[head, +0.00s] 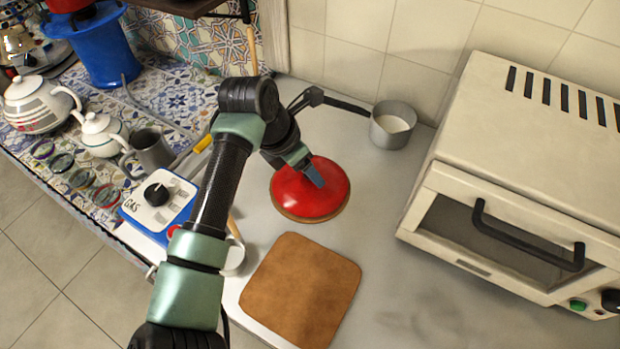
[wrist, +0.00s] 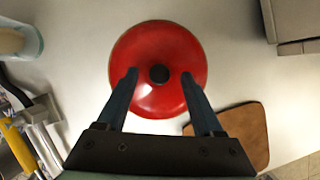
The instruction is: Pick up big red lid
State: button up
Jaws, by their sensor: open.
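The big red lid (head: 300,193) is a round, shiny dome lying on the grey counter, with a brownish rim showing below it. In the wrist view the lid (wrist: 158,95) fills the upper middle, with a dark round knob (wrist: 159,73) at its centre. My gripper (head: 316,178) is over the lid in the head view and hides part of it, including the knob. In the wrist view my gripper (wrist: 159,75) is open, with one blue finger on each side of the knob. Nothing is between the fingers except possibly the knob; I cannot tell their height above it.
A brown board (head: 302,290) lies in front of the lid. A small metal pot (head: 392,127) stands behind right, and a white oven (head: 530,170) stands at the right. A gas stove (head: 158,203) and teapots (head: 103,134) are at the left.

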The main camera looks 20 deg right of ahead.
jog(key=shift+d+f, duration=0.2)
jog(key=shift+f, duration=0.3)
grip_shut()
jog(key=shift+r, duration=0.1)
